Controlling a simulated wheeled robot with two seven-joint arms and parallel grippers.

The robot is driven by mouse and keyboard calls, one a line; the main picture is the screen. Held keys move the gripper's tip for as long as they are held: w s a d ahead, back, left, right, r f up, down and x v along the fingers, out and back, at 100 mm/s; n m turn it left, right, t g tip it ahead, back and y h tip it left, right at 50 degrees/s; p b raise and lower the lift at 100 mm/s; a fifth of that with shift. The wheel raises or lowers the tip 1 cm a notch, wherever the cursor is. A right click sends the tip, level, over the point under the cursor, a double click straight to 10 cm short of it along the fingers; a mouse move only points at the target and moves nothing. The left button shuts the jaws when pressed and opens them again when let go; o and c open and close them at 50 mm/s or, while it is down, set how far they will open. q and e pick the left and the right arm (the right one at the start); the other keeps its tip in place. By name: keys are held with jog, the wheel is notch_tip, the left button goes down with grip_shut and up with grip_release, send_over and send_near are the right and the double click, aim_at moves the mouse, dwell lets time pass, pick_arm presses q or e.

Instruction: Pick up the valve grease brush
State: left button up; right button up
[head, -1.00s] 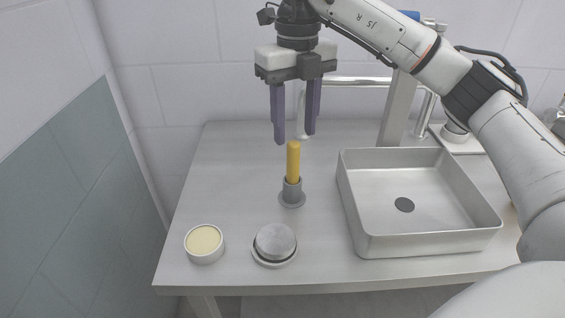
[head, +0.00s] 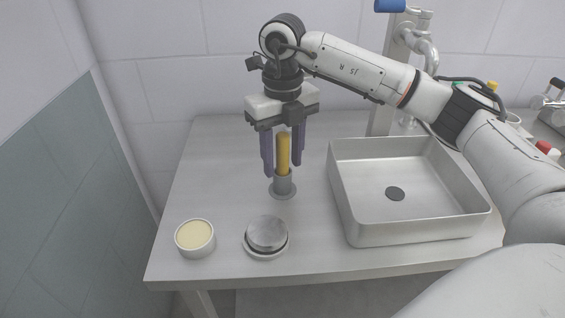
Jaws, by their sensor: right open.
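The valve grease brush shows as an upright yellow handle (head: 283,155) standing in a small grey round holder (head: 283,187) on the steel table. My right gripper (head: 283,170) points straight down over it, with its two purple-grey fingers on either side of the handle. The fingers are open, and a gap shows between the left finger and the handle. The top of the handle is close under the gripper's body. The lower end of the brush is hidden in the holder. My left gripper is not in view.
A white tub of pale yellow grease (head: 195,236) stands at the table's front left. A round metal lid or dish (head: 266,235) sits beside it. A steel basin (head: 408,236) with a drain takes the right side. The table's left back is clear.

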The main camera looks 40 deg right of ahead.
aim_at(283, 134)
grip_shut()
jog(key=shift+r+p, duration=0.4)
jog(key=shift+r, duration=4.65)
